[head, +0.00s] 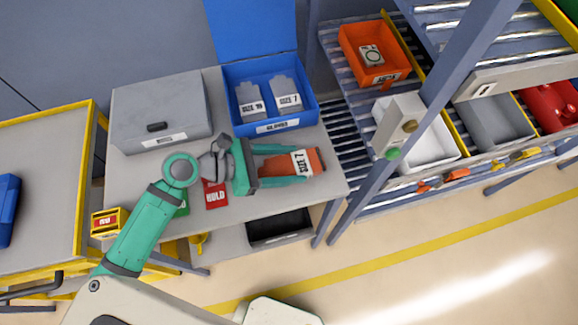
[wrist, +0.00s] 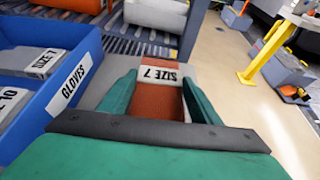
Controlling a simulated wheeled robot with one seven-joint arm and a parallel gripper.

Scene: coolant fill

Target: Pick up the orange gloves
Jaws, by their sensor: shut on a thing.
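The orange gloves (head: 312,160) are a flat bundle with a white band reading "SIZE 7". They are at the right end of the grey table (head: 259,207). My gripper (head: 302,164) is shut on them, with one green finger along each side. In the wrist view the gloves (wrist: 158,98) lie between the two fingers of my gripper (wrist: 158,92), label towards the camera. Whether the gloves touch the table top or hang just above it, I cannot tell.
A blue open box (head: 268,128) labelled "GLOVES" holds grey bundles marked sizes 10 and 7, behind my gripper. A grey case (head: 160,106) stands left of it. A red "HOLD" card (head: 215,194) lies near my wrist. A roller rack with an orange bin (head: 374,55) and a white bin (head: 415,130) is at right.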

